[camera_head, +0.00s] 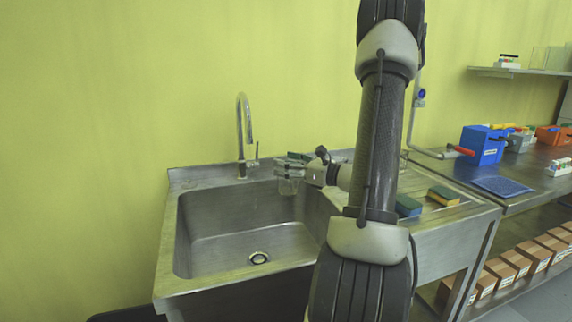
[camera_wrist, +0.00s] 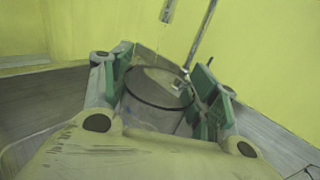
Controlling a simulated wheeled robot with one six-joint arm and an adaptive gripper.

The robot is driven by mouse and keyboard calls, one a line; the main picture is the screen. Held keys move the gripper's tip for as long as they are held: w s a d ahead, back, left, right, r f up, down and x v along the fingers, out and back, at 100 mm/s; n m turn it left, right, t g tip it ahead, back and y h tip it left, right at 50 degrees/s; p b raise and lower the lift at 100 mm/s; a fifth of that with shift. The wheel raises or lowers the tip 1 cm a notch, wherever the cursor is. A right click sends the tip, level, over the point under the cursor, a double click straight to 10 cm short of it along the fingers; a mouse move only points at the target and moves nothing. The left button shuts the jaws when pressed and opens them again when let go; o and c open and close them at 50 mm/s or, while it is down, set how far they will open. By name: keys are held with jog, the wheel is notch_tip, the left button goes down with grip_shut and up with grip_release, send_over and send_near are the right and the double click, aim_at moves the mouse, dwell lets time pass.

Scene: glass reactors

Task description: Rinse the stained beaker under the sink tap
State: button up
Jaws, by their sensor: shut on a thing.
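My gripper (camera_wrist: 160,95) is shut on a clear glass beaker (camera_wrist: 150,112), with one green-padded finger on each side of it in the wrist view. In the head view the beaker (camera_head: 288,186) hangs over the right side of the steel sink (camera_head: 215,250), below rim height or close to it. My gripper (camera_head: 290,164) reaches in from the right. Any stain on the glass is too small to tell. The curved tap (camera_head: 240,125) stands at the sink's back edge, left of the beaker and apart from it. I cannot make out running water.
A bench further right holds a blue box (camera_head: 482,146) and a blue mat (camera_head: 502,187). The basin around its drain (camera_head: 259,258) is empty.

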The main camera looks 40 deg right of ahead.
jog(key=d+f+x, duration=0.1)
jog(key=f+x, duration=0.1)
jog(key=x, duration=1)
jog(key=shift+w+f, duration=0.25)
jog(key=shift+w, duration=0.25)
jog(key=shift+d, duration=0.1)
jog(key=shift+d, duration=0.15)
jog(key=shift+w+d, duration=0.15)
jog(key=shift+d, duration=0.3)
jog(key=shift+a, duration=0.1)
jog(key=shift+a, duration=0.5)
jog(key=a+v, duration=0.1)
jog(key=v, duration=0.7)
jog(key=shift+s, duration=0.3)
